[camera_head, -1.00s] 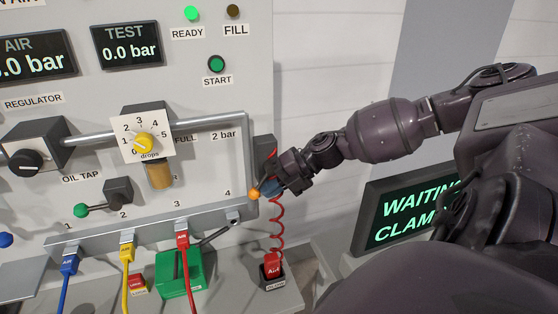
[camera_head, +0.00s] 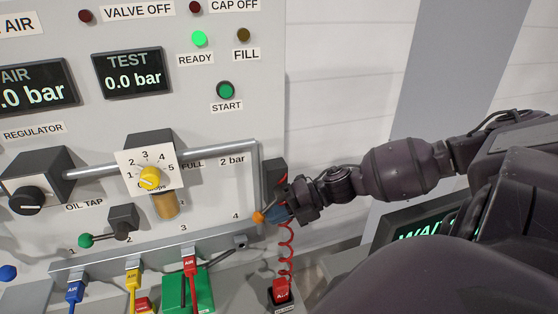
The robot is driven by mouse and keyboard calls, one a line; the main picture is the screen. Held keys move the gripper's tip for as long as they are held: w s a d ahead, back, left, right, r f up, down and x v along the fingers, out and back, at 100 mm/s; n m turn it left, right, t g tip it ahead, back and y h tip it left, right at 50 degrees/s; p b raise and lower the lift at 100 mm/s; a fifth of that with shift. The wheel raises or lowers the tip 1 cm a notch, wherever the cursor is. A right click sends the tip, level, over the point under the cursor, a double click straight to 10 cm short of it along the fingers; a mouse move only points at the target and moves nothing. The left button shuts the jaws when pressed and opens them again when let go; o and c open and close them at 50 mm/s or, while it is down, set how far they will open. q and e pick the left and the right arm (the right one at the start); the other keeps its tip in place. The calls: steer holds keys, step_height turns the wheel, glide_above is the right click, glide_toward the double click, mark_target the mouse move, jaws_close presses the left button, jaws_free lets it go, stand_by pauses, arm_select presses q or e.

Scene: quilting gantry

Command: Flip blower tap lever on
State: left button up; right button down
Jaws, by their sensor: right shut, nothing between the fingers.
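A small orange ball knob (camera_head: 258,217) shows at the right edge of the grey panel, just right of the number 4. It looks like the end of the blower tap lever; the lever's shaft is largely hidden by my gripper. A dark block (camera_head: 273,174) stands just above it on the panel's side. My left gripper is not in view.
A red coiled hose (camera_head: 286,262) hangs below my gripper to a red plug (camera_head: 281,290). The oil tap (camera_head: 122,219) with its green knob, the yellow dial (camera_head: 149,178) and blue, yellow and red air plugs are to the left.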

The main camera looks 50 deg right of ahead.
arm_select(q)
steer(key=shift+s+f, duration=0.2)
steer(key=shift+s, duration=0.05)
arm_select(e)
steer(key=shift+d, duration=0.15)
arm_select(q)
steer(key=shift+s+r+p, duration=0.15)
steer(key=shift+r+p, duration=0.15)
steer(key=shift+p, duration=0.3)
arm_select(e)
steer(key=v, duration=1)
steer(key=shift+s+d+r, duration=0.2)
steer(key=shift+d, duration=0.05)
